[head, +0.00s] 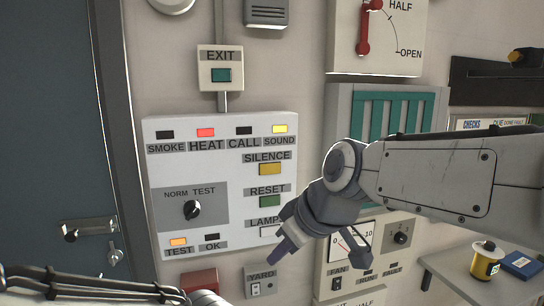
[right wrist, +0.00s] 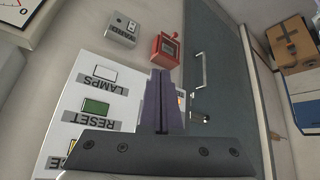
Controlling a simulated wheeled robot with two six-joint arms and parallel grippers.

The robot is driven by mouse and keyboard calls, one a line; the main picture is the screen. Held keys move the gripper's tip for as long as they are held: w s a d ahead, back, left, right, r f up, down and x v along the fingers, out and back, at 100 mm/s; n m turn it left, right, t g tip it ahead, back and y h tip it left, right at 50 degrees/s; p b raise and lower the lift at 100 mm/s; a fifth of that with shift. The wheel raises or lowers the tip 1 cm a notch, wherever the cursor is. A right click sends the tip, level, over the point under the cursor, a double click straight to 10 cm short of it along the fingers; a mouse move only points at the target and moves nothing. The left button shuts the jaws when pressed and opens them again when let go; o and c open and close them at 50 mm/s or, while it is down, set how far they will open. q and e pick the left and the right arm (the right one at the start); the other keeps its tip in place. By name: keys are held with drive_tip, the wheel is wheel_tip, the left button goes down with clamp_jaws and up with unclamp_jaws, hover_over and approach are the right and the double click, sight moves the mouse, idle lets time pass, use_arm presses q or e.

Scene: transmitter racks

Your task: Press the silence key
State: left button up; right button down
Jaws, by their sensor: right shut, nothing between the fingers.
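The silence key (head: 270,169) is a yellow rectangular key under the SILENCE label, on the right side of a white alarm panel (head: 170,232). Above it the SOUND lamp (head: 279,129) is lit yellow and the HEAT lamp (head: 205,132) is lit red. My right gripper (head: 275,255) is shut and empty, below the silence key and near the LAMPS key. In the right wrist view, its closed fingers (right wrist: 162,100) show in front of the panel, and part of the yellow silence key (right wrist: 73,145) shows at lower left, partly hidden by the gripper body. My left gripper is out of view.
The green RESET key (head: 270,201) sits just below the silence key; the white LAMPS key (head: 269,232) is partly hidden by my right gripper. A selector knob (head: 192,209) is left of the keys. A red box (head: 200,281) and YARD switch (head: 262,283) are below the panel.

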sight(276, 170)
drive_tip(key=w+d+r+n+t+p, duration=0.1)
drive_tip(key=w+d+r+t, duration=0.1)
drive_tip(key=w+r, duration=0.4)
wheel_tip(276, 170, up, 4)
drive_tip(key=shift+w+r+t+y, duration=0.2)
drive_tip(key=shift+w+t+y, duration=0.1)
drive_tip(key=shift+y, duration=0.1)
drive_tip(key=shift+w+a+p, duration=0.45)
drive_tip(key=shift+w+p, duration=0.3)
drive_tip(key=shift+w, duration=0.65)
drive_tip(key=shift+w+a+p, duration=0.45)
drive_tip(key=shift+w+p, duration=0.25)
drive_tip(key=shift+w, duration=0.65)
drive_tip(key=shift+w+a+p, duration=0.45)
drive_tip(key=shift+w+p, duration=0.3)
drive_tip(key=shift+w, duration=0.65)
drive_tip(key=shift+w+a, duration=0.1)
drive_tip(key=shift+w, duration=0.3)
